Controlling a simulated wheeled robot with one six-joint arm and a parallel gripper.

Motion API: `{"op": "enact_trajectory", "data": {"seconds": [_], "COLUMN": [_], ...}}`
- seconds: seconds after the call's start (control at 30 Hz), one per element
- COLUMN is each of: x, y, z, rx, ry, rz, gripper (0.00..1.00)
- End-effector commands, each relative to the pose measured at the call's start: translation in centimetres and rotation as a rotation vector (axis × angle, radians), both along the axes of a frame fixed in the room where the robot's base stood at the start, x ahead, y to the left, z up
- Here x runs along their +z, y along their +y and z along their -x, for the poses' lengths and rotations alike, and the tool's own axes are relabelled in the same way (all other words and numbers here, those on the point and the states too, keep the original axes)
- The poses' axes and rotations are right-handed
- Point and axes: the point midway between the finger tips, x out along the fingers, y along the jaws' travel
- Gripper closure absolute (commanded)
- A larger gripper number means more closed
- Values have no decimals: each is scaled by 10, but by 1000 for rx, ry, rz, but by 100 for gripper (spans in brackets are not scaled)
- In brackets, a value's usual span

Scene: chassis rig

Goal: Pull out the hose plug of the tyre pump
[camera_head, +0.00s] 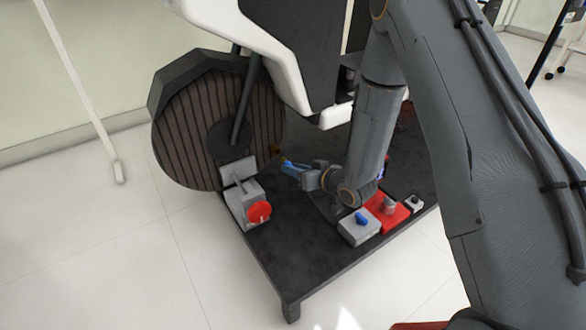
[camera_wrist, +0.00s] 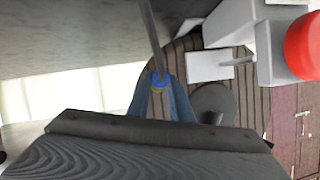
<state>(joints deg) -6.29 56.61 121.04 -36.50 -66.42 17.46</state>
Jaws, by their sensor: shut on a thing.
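My gripper (camera_head: 284,163) reaches left from my arm, low in front of the large striped wheel (camera_head: 190,120). In the wrist view my gripper (camera_wrist: 160,85) has its blue-grey fingers closed on a small blue piece (camera_wrist: 160,79), which looks like the hose plug. A thin grey rod or hose (camera_wrist: 150,38) runs up from it. The grey unit with a red knob (camera_head: 258,212) stands left of my gripper on the dark platform; its red knob (camera_wrist: 303,45) also shows in the wrist view. I cannot tell whether the plug is still seated.
The dark platform (camera_head: 290,250) carries a grey box with a blue knob (camera_head: 358,227) and a red block (camera_head: 386,215) under my arm. A white and black body (camera_head: 290,45) hangs above my gripper. The platform's front left part is clear.

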Motion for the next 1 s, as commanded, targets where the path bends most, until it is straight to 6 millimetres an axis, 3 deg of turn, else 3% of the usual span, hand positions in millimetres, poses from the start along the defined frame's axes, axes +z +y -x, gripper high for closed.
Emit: {"op": "enact_trajectory", "data": {"seconds": [0.63, 1.0], "x": [-6, -7], "y": [-25, -27], "z": [37, 40], "rx": [-1, 0], "ry": [3, 0], "rz": [0, 0], "gripper": [100, 100]}}
